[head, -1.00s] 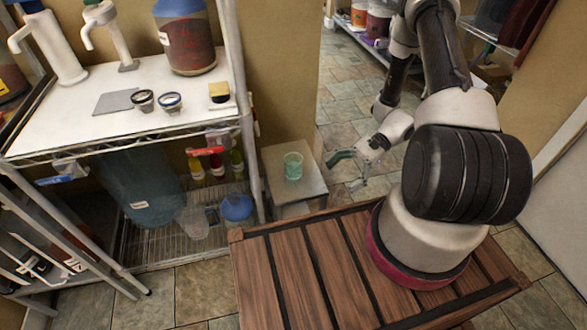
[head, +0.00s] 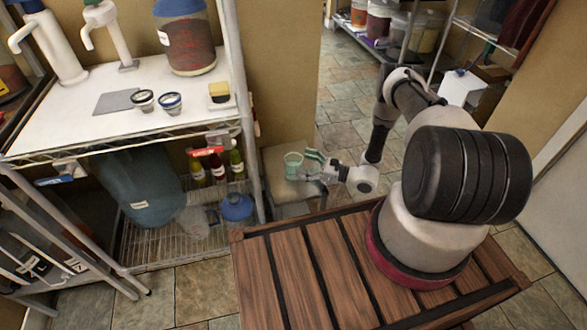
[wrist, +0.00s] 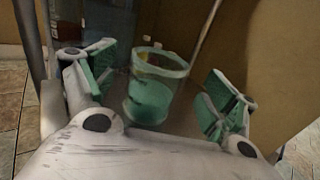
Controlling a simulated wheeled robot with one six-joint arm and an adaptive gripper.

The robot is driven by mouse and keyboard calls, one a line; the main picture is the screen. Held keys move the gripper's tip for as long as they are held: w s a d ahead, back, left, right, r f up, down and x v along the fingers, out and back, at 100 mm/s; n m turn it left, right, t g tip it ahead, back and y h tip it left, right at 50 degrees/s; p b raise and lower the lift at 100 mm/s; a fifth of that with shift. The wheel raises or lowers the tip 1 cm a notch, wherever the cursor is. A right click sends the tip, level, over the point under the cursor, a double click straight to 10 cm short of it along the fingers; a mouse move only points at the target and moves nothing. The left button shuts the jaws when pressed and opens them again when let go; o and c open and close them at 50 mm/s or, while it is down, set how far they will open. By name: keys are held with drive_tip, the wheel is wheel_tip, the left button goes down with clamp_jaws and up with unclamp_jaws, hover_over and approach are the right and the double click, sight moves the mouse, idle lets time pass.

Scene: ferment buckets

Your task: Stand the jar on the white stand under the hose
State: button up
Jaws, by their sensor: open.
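The jar is a clear green glass (head: 293,160). It stands upright on a small pale side table (head: 272,163) beside the metal rack. My gripper (head: 310,167) is close to the jar's right side in the head view, with its green-padded fingers towards it. In the wrist view the open gripper (wrist: 158,88) has one finger on each side of the jar (wrist: 152,95). The jar appears apart from both pads; how deep it sits between them is unclear. I cannot pick out the white stand or the hose for certain.
The metal rack's white top (head: 65,110) holds a large brown-filled container (head: 187,40), white pump-like spouts (head: 103,30), a grey plate (head: 117,101) and small jars. Bottles and a blue jug (head: 150,190) stand below. A slatted wooden surface (head: 290,270) lies in front.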

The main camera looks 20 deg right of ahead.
sight(286, 157)
drive_tip(key=x, duration=0.4)
drive_tip(key=shift+a+r, duration=0.1)
drive_tip(key=shift+a, duration=0.05)
drive_tip(key=c, duration=1.4)
drive_tip(key=shift+r, duration=0.15)
